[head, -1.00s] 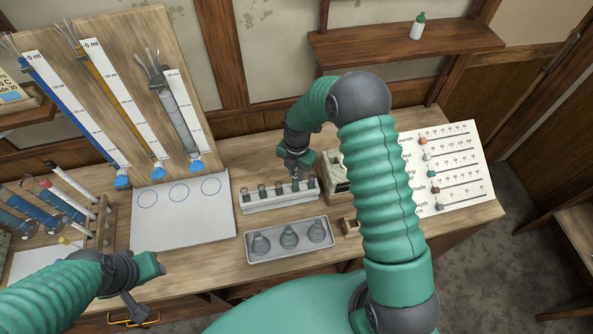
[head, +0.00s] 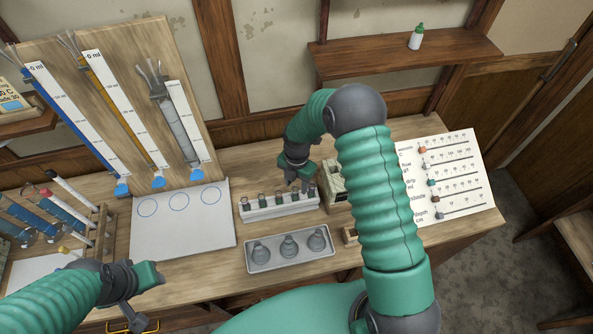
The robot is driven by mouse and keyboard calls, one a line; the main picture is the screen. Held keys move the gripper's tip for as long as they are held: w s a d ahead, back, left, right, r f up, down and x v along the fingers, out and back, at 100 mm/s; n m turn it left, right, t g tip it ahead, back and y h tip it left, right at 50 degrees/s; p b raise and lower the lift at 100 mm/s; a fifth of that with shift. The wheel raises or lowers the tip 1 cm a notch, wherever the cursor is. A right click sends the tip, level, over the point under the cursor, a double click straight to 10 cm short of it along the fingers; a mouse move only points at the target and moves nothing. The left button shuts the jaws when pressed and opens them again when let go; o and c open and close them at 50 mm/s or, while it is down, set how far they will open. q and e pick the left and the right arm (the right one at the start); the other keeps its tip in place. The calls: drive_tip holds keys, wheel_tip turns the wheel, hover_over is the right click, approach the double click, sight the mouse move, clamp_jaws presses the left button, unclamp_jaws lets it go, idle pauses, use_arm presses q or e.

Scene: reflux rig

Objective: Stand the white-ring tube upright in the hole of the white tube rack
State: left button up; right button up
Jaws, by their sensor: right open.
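The white tube rack (head: 280,209) stands on the bench, with several small dark tubes upright in a row in it. My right gripper (head: 298,183) is open, pointing down just above the right part of this rack. Its fingers overlap the tubes there, and I cannot tell whether they touch one. I cannot pick out a white ring on any tube, so I cannot tell which is the white-ring tube. My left gripper (head: 148,292) is at the front left, apart from the rack; its jaw opening is unclear.
A grey tray (head: 252,266) with three flasks lies in front of the rack. A white sheet with three circles (head: 180,235) is to its left. A wooden rack (head: 103,228) with several larger tubes stands at far left. A beige box (head: 334,185) and a slider panel (head: 455,175) are to the right.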

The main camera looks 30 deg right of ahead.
use_arm(q)
wheel_tip(320, 180, down, 4)
drive_tip(key=b, duration=0.3)
drive_tip(key=shift+s+r, duration=0.1)
drive_tip(key=shift+r, duration=0.1)
use_arm(e)
wheel_tip(320, 180, up, 15)
use_arm(q)
drive_tip(key=shift+s, duration=0.1)
use_arm(e)
drive_tip(key=shift+s+f, duration=0.1)
